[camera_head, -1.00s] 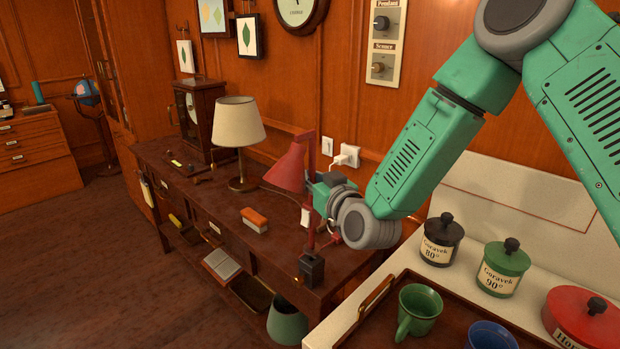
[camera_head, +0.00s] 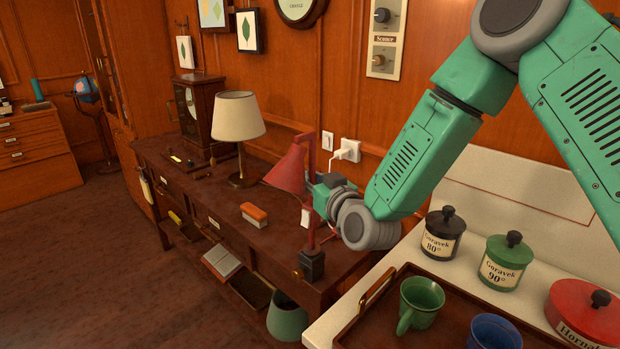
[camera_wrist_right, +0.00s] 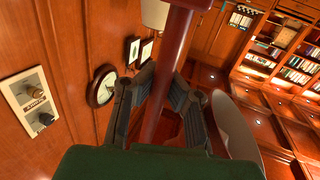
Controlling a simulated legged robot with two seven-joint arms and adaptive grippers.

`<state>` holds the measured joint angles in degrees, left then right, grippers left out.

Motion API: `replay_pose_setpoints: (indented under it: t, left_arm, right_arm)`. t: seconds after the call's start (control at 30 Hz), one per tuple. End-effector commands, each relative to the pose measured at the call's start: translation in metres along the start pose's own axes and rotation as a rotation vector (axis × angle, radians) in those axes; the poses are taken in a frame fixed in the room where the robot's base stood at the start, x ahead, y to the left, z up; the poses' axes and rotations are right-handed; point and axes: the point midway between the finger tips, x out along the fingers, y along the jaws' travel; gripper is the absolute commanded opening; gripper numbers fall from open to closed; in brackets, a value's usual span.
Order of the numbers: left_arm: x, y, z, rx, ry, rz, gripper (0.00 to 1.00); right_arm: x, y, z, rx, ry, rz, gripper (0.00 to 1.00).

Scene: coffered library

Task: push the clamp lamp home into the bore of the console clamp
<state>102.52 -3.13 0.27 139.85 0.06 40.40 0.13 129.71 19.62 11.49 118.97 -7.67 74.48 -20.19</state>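The red clamp lamp (camera_head: 288,171) has a conical shade and a red post. The post stands upright above the desk's front edge, and its lower end meets the top of the dark console clamp (camera_head: 312,266). I cannot tell how deep it sits in the bore, which is hidden. My right gripper (camera_head: 317,192) is shut on the post below its top, beside the shade. In the right wrist view the post (camera_wrist_right: 165,75) passes between both fingers, and the shade (camera_wrist_right: 235,130) shows at right. My left gripper is not in view.
The dark desk (camera_head: 205,195) carries a cream-shaded table lamp (camera_head: 238,117), an orange-topped block (camera_head: 254,214) and a cased clock (camera_head: 198,115). A white plug (camera_head: 347,152) is in the wall behind. A tray (camera_head: 445,328) with mugs stands at front right; a grey-green bin (camera_head: 286,318) is below.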

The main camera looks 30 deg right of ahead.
Motion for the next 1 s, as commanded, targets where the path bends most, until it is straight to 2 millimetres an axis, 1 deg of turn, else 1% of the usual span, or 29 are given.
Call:
replay_pose_setpoints:
  t: [0.17, 0.2, 0.27, 0.3, 0.57, 0.67, 0.77, 1.0]
  left_arm:
    - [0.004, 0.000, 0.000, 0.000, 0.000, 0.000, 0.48]
    - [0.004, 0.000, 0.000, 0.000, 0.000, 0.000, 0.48]
    - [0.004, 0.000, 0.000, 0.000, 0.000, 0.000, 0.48]
    - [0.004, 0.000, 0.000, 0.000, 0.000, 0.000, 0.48]
    - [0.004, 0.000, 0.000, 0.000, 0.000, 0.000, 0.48]
    - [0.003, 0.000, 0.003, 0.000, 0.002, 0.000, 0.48]
    - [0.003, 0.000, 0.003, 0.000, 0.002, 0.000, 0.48]
    - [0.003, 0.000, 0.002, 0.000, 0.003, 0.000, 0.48]
  right_arm:
    - [0.000, 0.000, 0.005, 0.000, 0.002, 0.000, 0.00]
    - [0.000, 0.000, 0.005, 0.000, 0.002, 0.000, 0.04]
    - [0.000, 0.000, 0.004, 0.000, 0.002, 0.000, 0.25]
    - [0.000, 0.000, 0.004, 0.000, 0.002, 0.000, 0.29]
    - [0.000, 0.000, 0.005, 0.000, -0.002, 0.000, 0.29]
    - [-0.003, 0.000, 0.005, 0.000, -0.002, 0.000, 0.29]
    - [-0.012, 0.000, 0.005, 0.000, -0.003, -0.001, 0.29]
    - [-0.050, 0.000, 0.006, 0.001, -0.003, -0.001, 0.29]
